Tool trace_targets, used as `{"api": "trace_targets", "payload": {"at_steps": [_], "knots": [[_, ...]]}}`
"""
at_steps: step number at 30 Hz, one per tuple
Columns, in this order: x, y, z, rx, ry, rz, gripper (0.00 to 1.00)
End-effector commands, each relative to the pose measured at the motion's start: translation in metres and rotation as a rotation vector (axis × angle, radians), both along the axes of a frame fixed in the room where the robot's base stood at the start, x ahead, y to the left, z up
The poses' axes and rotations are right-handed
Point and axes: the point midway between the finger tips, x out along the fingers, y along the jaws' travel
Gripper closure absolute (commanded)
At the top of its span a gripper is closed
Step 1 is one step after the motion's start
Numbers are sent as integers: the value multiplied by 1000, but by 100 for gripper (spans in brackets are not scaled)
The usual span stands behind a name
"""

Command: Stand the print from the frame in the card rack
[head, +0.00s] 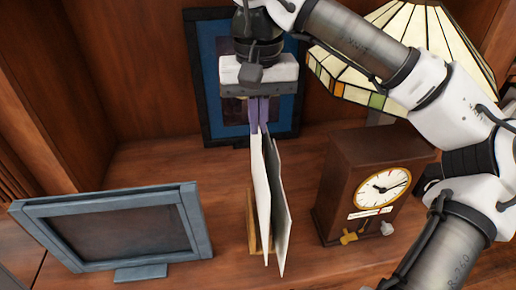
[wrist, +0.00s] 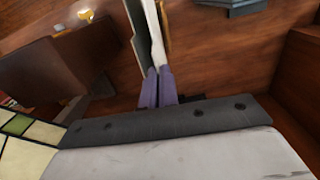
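My gripper (head: 259,125) points down over the shelf, its purple fingers close together on the top edge of a thin white print (head: 261,200). In the wrist view the print (wrist: 157,42) runs down from between the fingertips (wrist: 159,80). A small wooden card rack (head: 251,220) stands under and beside the print. A grey-green card (head: 279,205) leans close to the print's right side. Whether the print's lower edge rests in the rack is unclear. A grey-blue frame (head: 196,222) with a plain dark brown inside stands at front left.
A blue frame with a black border (head: 196,75) stands at the back, partly behind my gripper. A brown clock (head: 345,180) stands close on the right. A stained-glass lamp (head: 440,25) is behind my arm. Bare shelf shows between the grey-blue frame and the rack.

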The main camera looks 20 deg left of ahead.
Motion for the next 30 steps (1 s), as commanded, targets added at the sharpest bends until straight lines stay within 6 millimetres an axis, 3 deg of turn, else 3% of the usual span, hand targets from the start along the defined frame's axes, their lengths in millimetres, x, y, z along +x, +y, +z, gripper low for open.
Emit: {"api": "trace_targets", "payload": {"at_steps": [8, 16, 27, 30], "knots": [[0, 0, -24, 0, 0, -1, 100], [0, 0, -59, 0, 1, 1, 100], [0, 0, -65, 1, 1, 1, 100], [0, 0, -64, 1, 1, 0, 88]]}}
